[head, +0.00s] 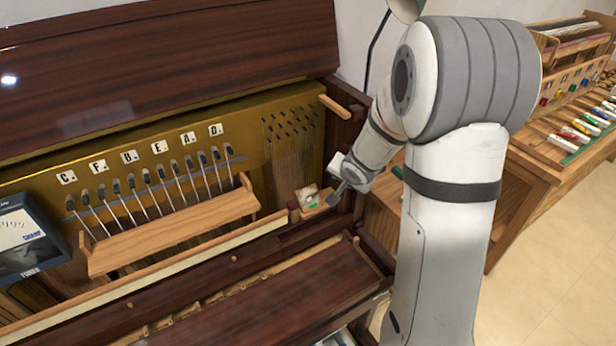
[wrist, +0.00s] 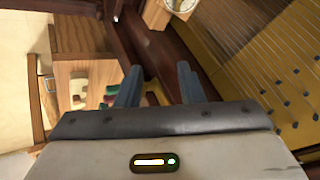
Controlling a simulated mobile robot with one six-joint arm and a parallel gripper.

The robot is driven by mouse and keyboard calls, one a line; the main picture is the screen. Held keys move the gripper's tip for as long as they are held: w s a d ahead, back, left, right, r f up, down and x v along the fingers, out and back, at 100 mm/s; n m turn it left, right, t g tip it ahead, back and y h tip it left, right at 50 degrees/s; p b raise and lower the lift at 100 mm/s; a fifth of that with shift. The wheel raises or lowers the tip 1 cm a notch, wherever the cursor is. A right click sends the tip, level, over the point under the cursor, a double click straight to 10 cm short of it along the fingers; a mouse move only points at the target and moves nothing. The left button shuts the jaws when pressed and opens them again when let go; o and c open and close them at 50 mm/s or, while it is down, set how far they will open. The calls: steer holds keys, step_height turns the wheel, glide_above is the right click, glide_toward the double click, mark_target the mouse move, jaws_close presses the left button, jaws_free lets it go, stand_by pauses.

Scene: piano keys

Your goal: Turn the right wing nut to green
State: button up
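A small wooden block (head: 318,211) sits at the right end of the piano's inside. It carries a small round dial (head: 308,197) with white and green on its face, probably the place of the right wing nut. The wing nut itself is too small to make out. In the wrist view the pale dial (wrist: 181,4) is cut off by the top edge. My gripper (head: 335,196) is just right of the block in the head view; whether it touches cannot be told. In the wrist view my gripper (wrist: 158,86) has its two blue-grey fingers apart with nothing between them.
A wooden rail (head: 172,232) with several tuning levers stands left of the block, below letter tiles (head: 130,156). A tuner meter (head: 28,240) is at far left. The brass pin plate (head: 290,150) rises behind. A dark wooden ledge (head: 290,300) runs in front.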

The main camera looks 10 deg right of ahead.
mark_target(313, 196)
steer(key=w+a+f+m+y+b, duration=0.1)
steer(key=w+a+f+b, duration=0.1)
steer(key=f, duration=0.3)
steer(key=w+a+f+y+b, duration=0.2)
steer(key=w+a+f, duration=0.1)
steer(key=f, duration=0.3)
steer(key=shift+w+m, duration=0.4)
steer(key=shift+w, duration=0.35)
steer(key=shift+x, duration=3.4)
steer(key=shift+s+d+r+p, duration=0.1)
steer(key=shift+s+r+p, duration=0.25)
steer(key=shift+r+p, duration=0.25)
steer(key=shift+f, duration=0.1)
